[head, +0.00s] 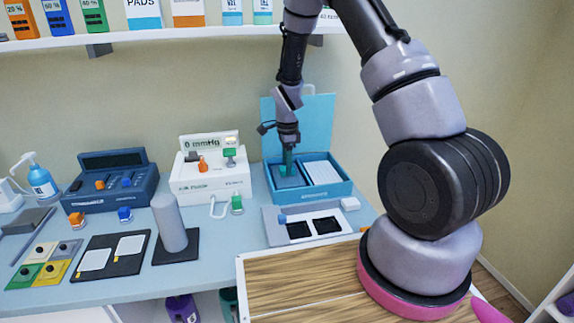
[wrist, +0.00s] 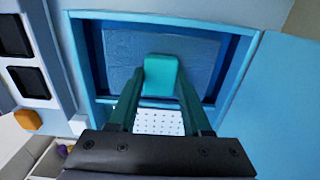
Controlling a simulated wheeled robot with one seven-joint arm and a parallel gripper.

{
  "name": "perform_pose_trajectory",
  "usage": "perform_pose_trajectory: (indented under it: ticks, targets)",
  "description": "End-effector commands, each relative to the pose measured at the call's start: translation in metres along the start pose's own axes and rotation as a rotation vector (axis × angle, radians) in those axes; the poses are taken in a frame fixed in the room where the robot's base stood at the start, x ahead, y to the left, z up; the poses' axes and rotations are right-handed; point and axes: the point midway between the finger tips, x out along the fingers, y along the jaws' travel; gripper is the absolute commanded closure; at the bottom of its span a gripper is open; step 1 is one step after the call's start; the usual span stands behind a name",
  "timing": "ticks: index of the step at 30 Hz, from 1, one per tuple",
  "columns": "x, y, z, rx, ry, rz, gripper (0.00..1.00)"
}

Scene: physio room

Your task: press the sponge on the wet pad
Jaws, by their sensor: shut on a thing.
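The sponge (wrist: 161,75) is a small teal block. My gripper (wrist: 160,88) is shut on it, with one finger on each side. In the wrist view the sponge is in front of the wet pad (wrist: 119,50), a dark blue textured sheet inside the blue box (wrist: 80,60). In the head view my gripper (head: 288,158) points down into the left compartment of the open blue box (head: 312,193), over the dark pad (head: 284,183). The sponge's underside is hidden, so I cannot tell whether it touches the pad.
The box's other compartment holds a white dotted sheet (head: 322,173); its raised lid (head: 315,122) stands behind. In front lies a grey tray (head: 273,236) with two black pads. A white mmHg device (head: 208,183) and a grey cylinder (head: 170,224) stand left.

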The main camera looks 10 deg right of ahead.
Motion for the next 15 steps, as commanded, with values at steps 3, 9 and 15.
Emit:
perform_pose_trajectory:
  ticks: [3, 9, 15]
  targets:
    - [0.0017, 0.0000, 0.0000, 0.000, 0.000, 0.000, 0.96]
    - [0.0041, 0.0001, 0.0001, 0.000, 0.000, 0.001, 0.96]
    - [0.0065, 0.0002, 0.0001, 0.001, 0.000, 0.001, 0.96]
